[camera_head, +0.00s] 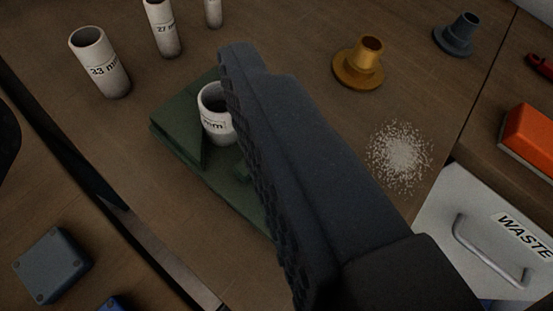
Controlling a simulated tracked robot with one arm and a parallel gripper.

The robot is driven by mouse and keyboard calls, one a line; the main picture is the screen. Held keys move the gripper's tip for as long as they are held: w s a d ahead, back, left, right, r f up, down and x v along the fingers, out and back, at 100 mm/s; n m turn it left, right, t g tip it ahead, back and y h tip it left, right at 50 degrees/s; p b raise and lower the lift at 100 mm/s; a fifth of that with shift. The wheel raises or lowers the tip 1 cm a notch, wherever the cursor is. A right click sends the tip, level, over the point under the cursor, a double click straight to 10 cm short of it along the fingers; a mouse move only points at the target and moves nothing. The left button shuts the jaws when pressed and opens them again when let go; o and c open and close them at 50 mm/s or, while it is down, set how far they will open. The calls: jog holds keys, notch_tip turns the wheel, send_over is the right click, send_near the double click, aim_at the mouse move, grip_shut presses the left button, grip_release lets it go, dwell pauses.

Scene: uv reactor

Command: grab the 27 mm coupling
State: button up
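The 27 mm coupling (165,38) is a white tube with a dark "27" label. It stands upright on the brown wooden top, at the upper left of the view; its upper end is near the picture's top edge. My gripper (240,55) shows as a dark grey finger with a ridged left face, reaching up from the lower right. Its tip is to the right of the 27 mm coupling and apart from it. A second finger cannot be made out clearly, so the opening is unclear.
A white 33 mm tube (103,70) and a third tube (213,12) flank the coupling. A white cup-like piece (212,125) sits on a green block (185,140), partly behind my finger. Orange (357,68) and grey (460,38) flanged pieces stand right, near white granules (400,155).

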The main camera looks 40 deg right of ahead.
send_near(218, 92)
jog(key=s+a+r, duration=0.1)
jog(key=s+r, duration=0.1)
jog(key=shift+m+h, duration=0.3)
jog(key=b+x, duration=0.1)
jog(key=x, duration=0.7)
jog(key=shift+f+b, duration=0.25)
jog(key=shift+b, duration=0.05)
jog(key=shift+g, duration=0.3)
jog(key=shift+f+b+x, duration=0.15)
jog(key=shift+b+x, duration=0.2)
jog(key=shift+x, duration=0.95)
jog(key=shift+f+b+x, duration=0.15)
jog(key=shift+b+x, duration=0.15)
jog(key=shift+x, duration=0.95)
jog(key=shift+s, duration=0.15)
jog(key=c, duration=1.1)
